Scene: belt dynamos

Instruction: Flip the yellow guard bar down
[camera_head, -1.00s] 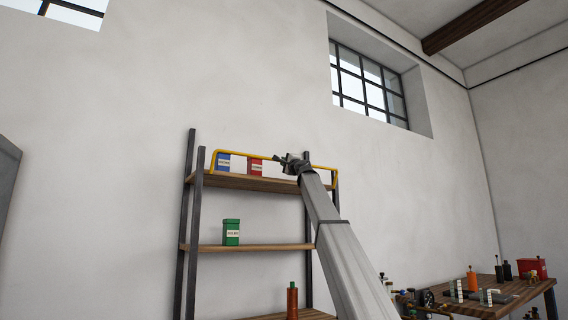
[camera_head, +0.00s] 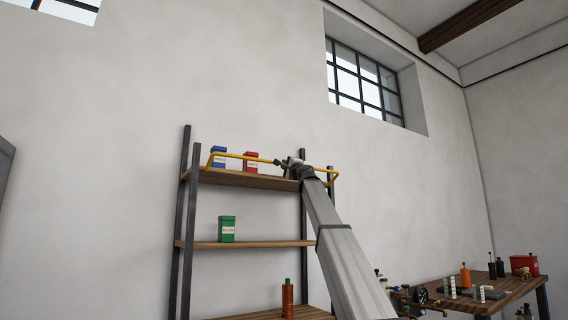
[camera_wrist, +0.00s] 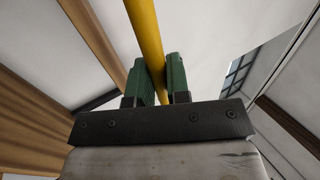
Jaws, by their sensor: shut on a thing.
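The yellow guard bar (camera_head: 240,156) runs across the front of the top shelf (camera_head: 250,180), with bent ends at the left and right posts. My gripper and arm hide part of the bar and the shelf's right side.
A green tin (camera_head: 227,229) stands on the middle shelf (camera_head: 260,244). An orange-brown bottle (camera_head: 288,298) stands on the lower shelf. A cluttered workbench (camera_head: 510,292) is at the right. Dark posts (camera_head: 183,220) frame the shelves.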

